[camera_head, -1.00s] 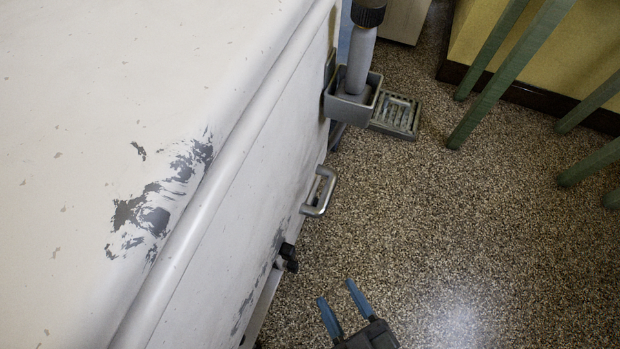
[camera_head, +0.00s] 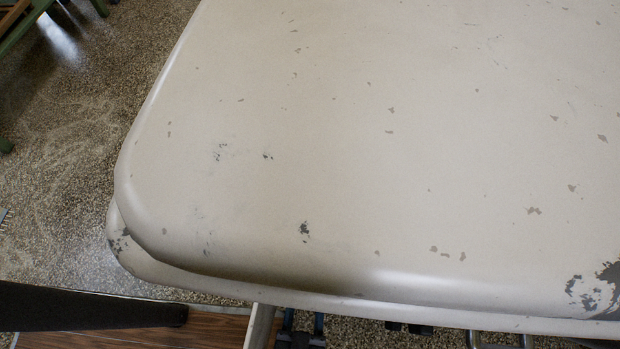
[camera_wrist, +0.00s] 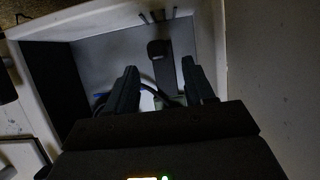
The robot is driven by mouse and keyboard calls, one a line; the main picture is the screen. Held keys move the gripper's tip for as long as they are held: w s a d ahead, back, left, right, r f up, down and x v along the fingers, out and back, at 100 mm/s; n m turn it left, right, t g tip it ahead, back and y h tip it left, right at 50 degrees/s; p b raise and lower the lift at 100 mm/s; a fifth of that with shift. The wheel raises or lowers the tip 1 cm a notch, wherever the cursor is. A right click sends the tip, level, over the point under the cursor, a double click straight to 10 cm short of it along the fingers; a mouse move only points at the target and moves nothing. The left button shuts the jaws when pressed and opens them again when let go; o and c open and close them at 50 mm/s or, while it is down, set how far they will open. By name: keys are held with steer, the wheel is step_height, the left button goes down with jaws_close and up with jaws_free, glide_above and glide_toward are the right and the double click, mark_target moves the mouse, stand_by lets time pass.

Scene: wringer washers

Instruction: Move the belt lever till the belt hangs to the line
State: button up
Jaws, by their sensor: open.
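My gripper (camera_wrist: 159,95) is open, with its two dark fingers apart and reaching into a pale-walled recess in the wrist view. A dark upright piece with a rounded knob, which looks like the belt lever (camera_wrist: 160,50), stands beyond the fingers and shows between their tips. I see no contact between them. A dark curved strip near the fingertips may be the belt, but it is too dim to tell. I cannot make out the line. In the head view the fingers (camera_head: 303,324) only peek out below the washer's edge; the lever is hidden there.
The washer's chipped cream top (camera_head: 380,150) fills most of the head view, its rounded rim close above my gripper. A pale wall (camera_wrist: 270,70) stands right of the recess. Speckled floor (camera_head: 70,170) is open at the left; a dark bar crosses the lower left.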

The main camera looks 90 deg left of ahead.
steer(key=b+x, duration=0.1)
steer(key=x, duration=0.4)
jaws_close()
stand_by(0.5)
